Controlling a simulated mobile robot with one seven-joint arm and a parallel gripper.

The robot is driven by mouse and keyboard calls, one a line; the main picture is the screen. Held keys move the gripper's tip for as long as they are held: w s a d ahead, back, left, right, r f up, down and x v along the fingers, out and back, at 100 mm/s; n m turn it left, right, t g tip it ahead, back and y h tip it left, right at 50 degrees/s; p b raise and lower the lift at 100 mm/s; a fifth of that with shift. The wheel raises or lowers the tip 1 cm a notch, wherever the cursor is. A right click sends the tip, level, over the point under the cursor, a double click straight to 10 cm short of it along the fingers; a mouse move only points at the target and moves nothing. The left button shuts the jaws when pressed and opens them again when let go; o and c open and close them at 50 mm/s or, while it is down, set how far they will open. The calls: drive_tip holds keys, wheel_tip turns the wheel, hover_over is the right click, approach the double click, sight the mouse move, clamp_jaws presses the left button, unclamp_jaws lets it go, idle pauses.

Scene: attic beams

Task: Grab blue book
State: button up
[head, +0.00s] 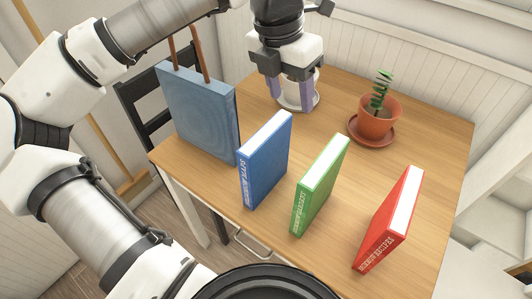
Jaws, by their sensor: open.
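The blue book (266,160) stands upright on the wooden table (425,150), its spine with white lettering facing the front edge. My gripper (291,103) is above and behind it, apart from it, pointing down with purple-grey fingers. The gripper is open. Behind and between its fingers is a white round object (298,96), partly hidden; I cannot tell whether the fingers touch it.
A green book (319,185) and a red book (390,220) stand upright to the right. A larger blue-grey bag-like object (197,110) with brown handles stands to the left. A potted plant (378,122) is at the back right. A dark chair (140,98) is behind left.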

sight(267, 129)
drive_tip(key=a, duration=0.1)
drive_tip(key=a+f+y, duration=0.1)
drive_tip(key=w+a+n+y, duration=0.1)
drive_tip(key=shift+a+f, duration=0.15)
drive_tip(key=shift+a, duration=0.2)
wheel_tip(267, 129, down, 8)
drive_tip(key=shift+a+p, duration=0.1)
drive_tip(key=shift+p, duration=0.45)
drive_tip(key=shift+s+f+p, duration=0.2)
drive_tip(key=shift+f+p, duration=0.65)
drive_tip(key=shift+f, duration=2)
clamp_jaws()
